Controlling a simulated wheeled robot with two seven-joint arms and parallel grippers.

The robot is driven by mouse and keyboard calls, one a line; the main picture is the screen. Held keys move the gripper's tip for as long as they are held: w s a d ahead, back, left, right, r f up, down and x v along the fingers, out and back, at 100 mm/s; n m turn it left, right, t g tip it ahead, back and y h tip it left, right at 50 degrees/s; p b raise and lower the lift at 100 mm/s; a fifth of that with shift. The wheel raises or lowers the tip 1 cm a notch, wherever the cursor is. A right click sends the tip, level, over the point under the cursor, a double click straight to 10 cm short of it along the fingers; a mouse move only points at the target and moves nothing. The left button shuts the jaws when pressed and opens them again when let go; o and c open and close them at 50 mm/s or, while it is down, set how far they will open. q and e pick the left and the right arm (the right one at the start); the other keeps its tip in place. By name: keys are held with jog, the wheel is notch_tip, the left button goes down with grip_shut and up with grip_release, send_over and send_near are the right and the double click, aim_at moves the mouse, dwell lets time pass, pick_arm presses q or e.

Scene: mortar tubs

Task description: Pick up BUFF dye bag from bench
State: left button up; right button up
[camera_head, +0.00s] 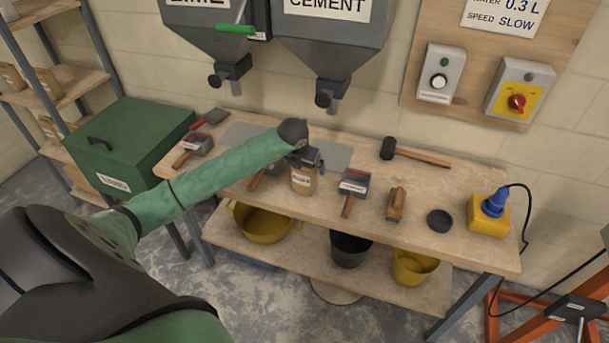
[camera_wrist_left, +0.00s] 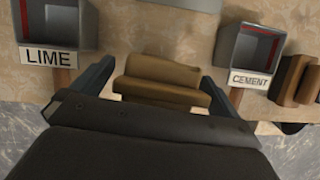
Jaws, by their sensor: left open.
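A small tan bag (camera_head: 303,182) with a pale label stands on the wooden bench (camera_head: 465,178); its label is too small to read surely. My left gripper (camera_head: 306,158) is above it, its arm crossing the bench from the left. In the left wrist view the brown bag (camera_wrist_left: 160,78) lies between the two open fingers, with the right finger overlapping its edge. I cannot tell whether either finger touches it. My right gripper is not in view.
A CEMENT scoop (camera_head: 354,183) lies right of the bag; a LIME scoop (camera_wrist_left: 60,27) is on its other side. A mallet (camera_head: 420,155) lies behind. Hoppers (camera_head: 333,40) hang above the bench. Tubs, including a black bucket (camera_head: 350,248), stand on the lower shelf.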

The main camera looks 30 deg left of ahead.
pick_arm(q)
jog(key=c, duration=1.8)
jog(key=shift+r, duration=0.1)
jog(key=shift+c, duration=1.3)
jog(key=shift+r, duration=0.1)
